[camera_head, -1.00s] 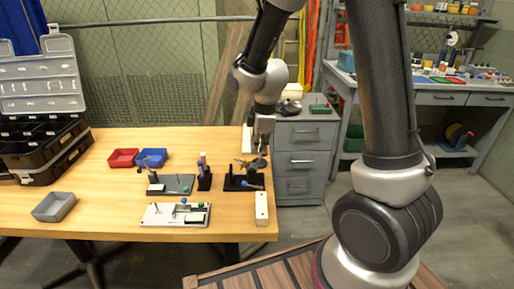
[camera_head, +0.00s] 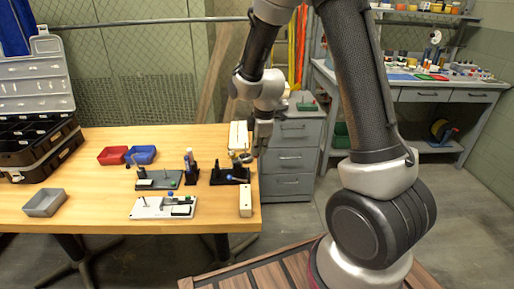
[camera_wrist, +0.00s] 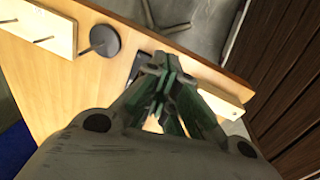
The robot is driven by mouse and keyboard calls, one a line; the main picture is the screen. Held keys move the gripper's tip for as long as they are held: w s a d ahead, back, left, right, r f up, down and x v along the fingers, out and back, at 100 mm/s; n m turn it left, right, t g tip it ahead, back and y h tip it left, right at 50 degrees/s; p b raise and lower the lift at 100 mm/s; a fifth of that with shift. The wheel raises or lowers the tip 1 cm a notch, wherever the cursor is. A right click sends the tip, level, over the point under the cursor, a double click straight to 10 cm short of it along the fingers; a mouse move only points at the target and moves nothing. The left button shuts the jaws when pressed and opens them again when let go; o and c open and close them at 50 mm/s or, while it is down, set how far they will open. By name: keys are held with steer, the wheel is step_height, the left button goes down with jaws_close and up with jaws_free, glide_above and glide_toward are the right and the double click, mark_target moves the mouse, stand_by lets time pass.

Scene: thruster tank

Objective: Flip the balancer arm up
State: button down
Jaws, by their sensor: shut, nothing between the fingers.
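A black fixture (camera_head: 226,179) stands near the table's right edge in the head view, with a thin rod and a small bluish knob; it looks like the balancer, but its arm is too small to make out clearly. My gripper (camera_head: 256,154) points down just behind and right of this fixture, apparently apart from it. In the wrist view my gripper (camera_wrist: 170,92) has its green-edged fingers together with nothing between them. Part of a dark base (camera_wrist: 136,68) shows behind the fingers, and they hide the rest. Contact cannot be told.
A pale wooden block (camera_head: 245,201) lies in front of the fixture, and another pale block (camera_head: 238,135) behind it. Small fixtures (camera_head: 158,180) and a white board (camera_head: 160,207) stand to the left. A grey drawer cabinet (camera_head: 290,158) stands beyond the table's right edge.

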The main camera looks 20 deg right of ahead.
steer(key=shift+s+d+f, duration=0.1)
steer(key=shift+d+f, duration=0.25)
steer(key=shift+f, duration=0.2)
steer(key=shift+s+d+f, duration=0.1)
steer(key=shift+d+f, duration=0.2)
steer(key=shift+f, duration=0.25)
stand_by(0.4)
stand_by(0.3)
